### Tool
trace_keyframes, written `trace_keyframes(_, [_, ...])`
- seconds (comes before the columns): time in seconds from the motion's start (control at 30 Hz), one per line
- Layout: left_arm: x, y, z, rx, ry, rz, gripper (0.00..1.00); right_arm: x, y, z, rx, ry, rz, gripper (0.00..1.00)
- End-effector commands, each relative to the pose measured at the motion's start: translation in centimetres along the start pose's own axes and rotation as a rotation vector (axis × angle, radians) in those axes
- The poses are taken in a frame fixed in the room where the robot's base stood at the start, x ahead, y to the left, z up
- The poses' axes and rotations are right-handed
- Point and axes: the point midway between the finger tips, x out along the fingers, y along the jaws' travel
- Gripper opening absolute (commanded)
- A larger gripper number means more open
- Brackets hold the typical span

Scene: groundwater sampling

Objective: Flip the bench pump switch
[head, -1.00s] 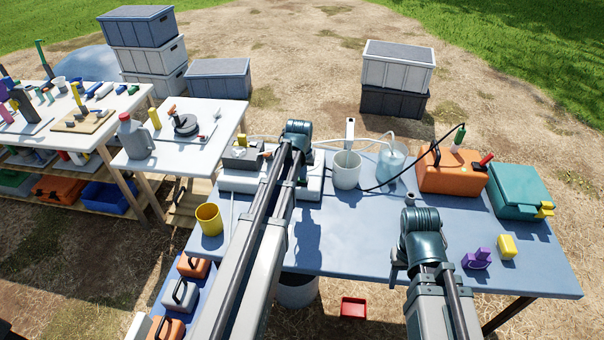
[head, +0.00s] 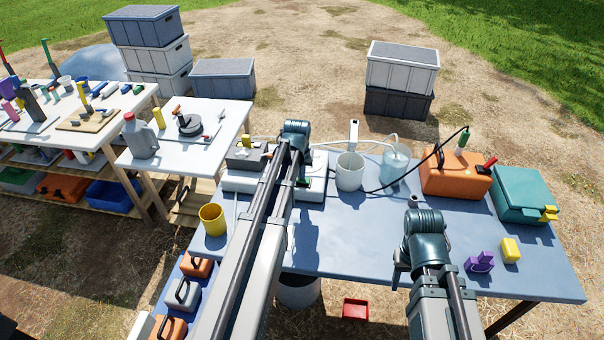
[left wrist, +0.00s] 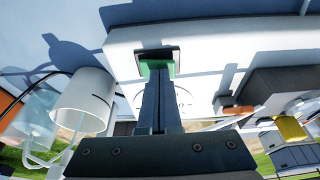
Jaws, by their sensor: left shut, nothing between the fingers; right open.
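The bench pump (head: 314,188) is a white box at the back of the blue table, partly hidden behind my left arm in the head view. Its white body fills the middle of the left wrist view (left wrist: 215,48). A switch (left wrist: 160,53) with a dark bar and a green part sits on it; a bit of green (head: 304,182) also shows in the head view. My left gripper (left wrist: 158,80) is shut and empty, its fingertips right at the green part; I cannot tell whether they touch. My right gripper (head: 400,264) is open over the front of the table.
A white beaker (head: 350,171) and a clear jug (head: 395,164) with tubing stand right of the pump. A grey box (head: 246,155) with a yellow piece is to its left. An orange case (head: 452,176) and a teal case (head: 520,193) stand at the right. The table's middle is clear.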

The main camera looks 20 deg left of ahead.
Motion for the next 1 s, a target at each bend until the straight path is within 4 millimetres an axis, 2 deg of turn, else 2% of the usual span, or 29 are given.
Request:
trace_keyframes(0.17, [-0.5,0.1,-0.2,0.000,0.001,0.000,0.00,-0.5,0.1,0.0,0.000,0.000,0.000,0.50])
trace_keyframes(0.37, [-2.1,0.3,-0.7,0.001,0.000,0.000,0.00,-2.2,0.2,0.1,0.000,0.000,0.000,0.50])
trace_keyframes(0.57, [-4.8,0.7,-1.4,0.001,0.000,0.000,0.00,-5.0,0.5,0.3,0.000,0.000,0.000,0.50])
trace_keyframes(1.0, [-11.8,2.0,-1.2,0.002,0.000,0.001,0.00,-11.6,1.1,0.7,0.000,0.000,0.000,0.50])
